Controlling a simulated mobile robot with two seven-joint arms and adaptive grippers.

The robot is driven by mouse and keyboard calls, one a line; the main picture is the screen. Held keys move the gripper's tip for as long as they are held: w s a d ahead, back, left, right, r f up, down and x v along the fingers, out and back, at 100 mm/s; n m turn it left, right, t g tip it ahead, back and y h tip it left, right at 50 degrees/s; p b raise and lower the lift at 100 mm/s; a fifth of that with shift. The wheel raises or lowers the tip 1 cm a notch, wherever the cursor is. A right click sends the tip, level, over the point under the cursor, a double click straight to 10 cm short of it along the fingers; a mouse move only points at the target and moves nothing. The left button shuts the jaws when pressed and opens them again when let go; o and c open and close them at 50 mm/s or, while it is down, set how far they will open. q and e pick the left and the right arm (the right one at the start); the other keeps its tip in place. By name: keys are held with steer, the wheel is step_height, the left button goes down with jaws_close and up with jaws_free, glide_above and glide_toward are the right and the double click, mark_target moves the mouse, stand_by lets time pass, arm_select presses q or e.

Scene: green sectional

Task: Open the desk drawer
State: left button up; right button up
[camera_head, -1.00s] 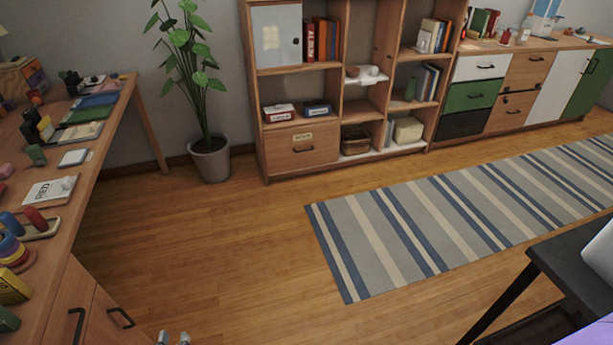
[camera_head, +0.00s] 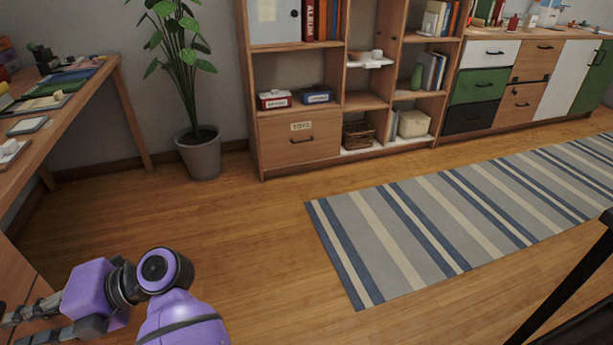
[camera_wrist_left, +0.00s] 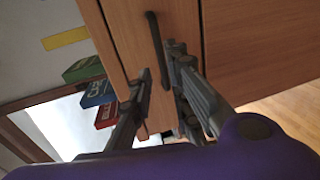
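The wooden desk (camera_head: 62,112) stands at the left in the head view, and part of its wooden front (camera_head: 18,280) shows at the lower left edge. In the left wrist view a wooden front panel (camera_wrist_left: 115,30) carries a dark bar handle (camera_wrist_left: 155,35). My left gripper (camera_head: 14,328) reaches toward the desk front at the lower left, with its fingers spread. In the left wrist view its fingertips (camera_wrist_left: 159,68) are open on either side of the handle's near end. I cannot tell whether they touch it. My right gripper is out of view.
A potted plant (camera_head: 200,155) stands beyond the desk, beside a wooden shelf unit (camera_head: 350,100). A striped rug (camera_head: 430,225) lies on the right. The wooden floor (camera_head: 260,240) between desk and rug is clear. A dark table leg (camera_head: 565,285) shows at the lower right.

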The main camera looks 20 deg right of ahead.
arm_select(q)
steer(key=b+x, duration=0.1)
steer(key=x, duration=0.6)
steer(key=shift+s+a+f, duration=0.1)
steer(key=shift+a+f, duration=0.1)
steer(key=shift+a, duration=0.2)
steer(key=shift+c, duration=0.4)
jaws_close()
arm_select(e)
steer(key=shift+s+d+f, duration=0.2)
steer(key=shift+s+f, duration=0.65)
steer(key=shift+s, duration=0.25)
